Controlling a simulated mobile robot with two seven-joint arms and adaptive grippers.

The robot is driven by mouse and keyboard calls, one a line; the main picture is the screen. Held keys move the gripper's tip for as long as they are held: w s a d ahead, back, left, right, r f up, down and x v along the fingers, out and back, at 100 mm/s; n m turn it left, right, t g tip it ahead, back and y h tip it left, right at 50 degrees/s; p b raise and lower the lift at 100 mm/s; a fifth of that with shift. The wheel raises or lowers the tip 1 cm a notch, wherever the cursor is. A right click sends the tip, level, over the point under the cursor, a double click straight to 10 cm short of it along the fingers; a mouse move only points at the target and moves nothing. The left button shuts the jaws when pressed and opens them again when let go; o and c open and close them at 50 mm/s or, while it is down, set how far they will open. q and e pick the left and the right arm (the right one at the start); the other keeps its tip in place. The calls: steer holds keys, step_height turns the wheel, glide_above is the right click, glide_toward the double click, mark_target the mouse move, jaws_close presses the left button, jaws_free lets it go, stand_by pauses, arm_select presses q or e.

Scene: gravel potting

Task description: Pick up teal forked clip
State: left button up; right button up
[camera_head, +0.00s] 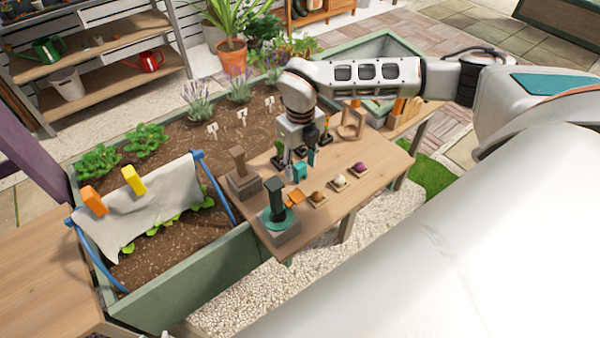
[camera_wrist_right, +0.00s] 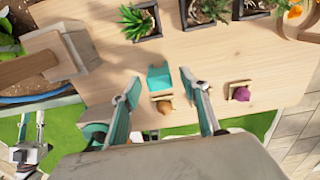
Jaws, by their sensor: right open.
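The teal forked clip (camera_head: 299,172) stands on the wooden table, between the small dark pots and the row of tiles. In the right wrist view the teal clip (camera_wrist_right: 158,78) lies between the fingertips of my right gripper (camera_wrist_right: 160,86). In the head view my right gripper (camera_head: 298,160) points down over it, fingers spread and nothing held. I cannot tell how far the tips are above the table. My left gripper (camera_wrist_right: 31,128) shows small at the left of the right wrist view, fingers apart, away from the clip.
An orange piece (camera_head: 294,197) lies close in front. A wooden post on a block (camera_head: 240,175) and a dark green post (camera_head: 277,200) stand left. A wooden ring stand (camera_head: 352,120) is behind.

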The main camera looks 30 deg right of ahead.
steer(key=shift+w+f, duration=0.1)
steer(key=shift+f, duration=0.5)
steer(key=c, duration=1)
steer(key=shift+r, duration=0.15)
